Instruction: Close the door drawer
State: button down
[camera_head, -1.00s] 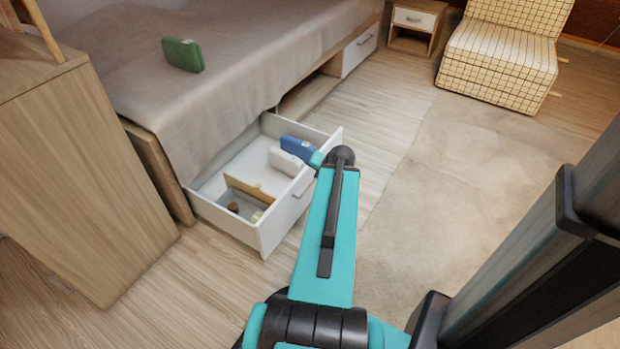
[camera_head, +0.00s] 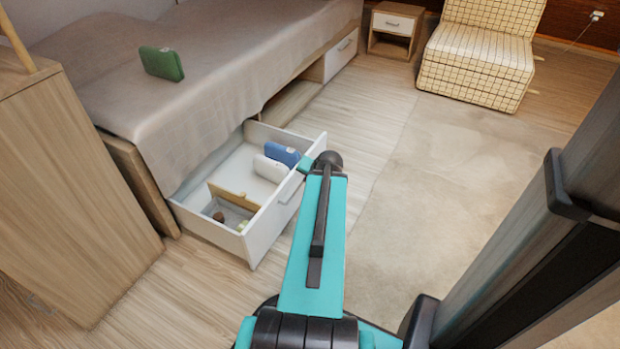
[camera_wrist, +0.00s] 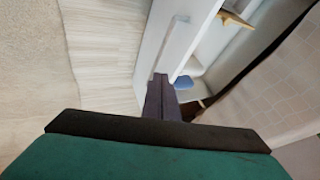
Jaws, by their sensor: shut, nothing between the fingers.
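The white drawer (camera_head: 262,232) stands pulled out from under the bed in the head view, with a handle on its front panel (camera_head: 288,196). Inside it are a white item (camera_head: 269,169), a blue item (camera_head: 283,154) and a wooden divider (camera_head: 233,196). In the wrist view the drawer's white front (camera_wrist: 172,38) runs up from the fingertips. My gripper (camera_wrist: 160,80) shows there as dark fingers, shut and empty, at the drawer front; I cannot tell whether they touch it. In the head view my arm hides the fingers near the drawer's far front corner.
The bed (camera_head: 215,60) has a green box (camera_head: 161,64) on it. A wooden cabinet (camera_head: 70,190) stands at left. A nightstand (camera_head: 392,30) and a checked chair (camera_head: 475,65) stand at the back. The floor and pale rug (camera_head: 440,180) right of the drawer are clear.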

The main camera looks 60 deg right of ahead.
aim_at(291, 180)
jog(key=shift+w+d+f+b, duration=0.5)
jog(key=shift+w+f+b, duration=0.4)
jog(key=shift+w+f, duration=0.3)
jog(key=shift+w+d+f+b, duration=0.45)
jog(key=shift+w+f+b, duration=0.5)
jog(key=shift+w, duration=0.45)
jog(key=shift+w+d+f+b, duration=0.5)
jog(key=shift+w+f+b, duration=0.3)
jog(key=shift+w+f, duration=0.45)
jog(key=shift+d, duration=0.55)
jog(key=shift+a, duration=0.35)
jog(key=shift+w+r, duration=0.15)
jog(key=shift+w, duration=0.05)
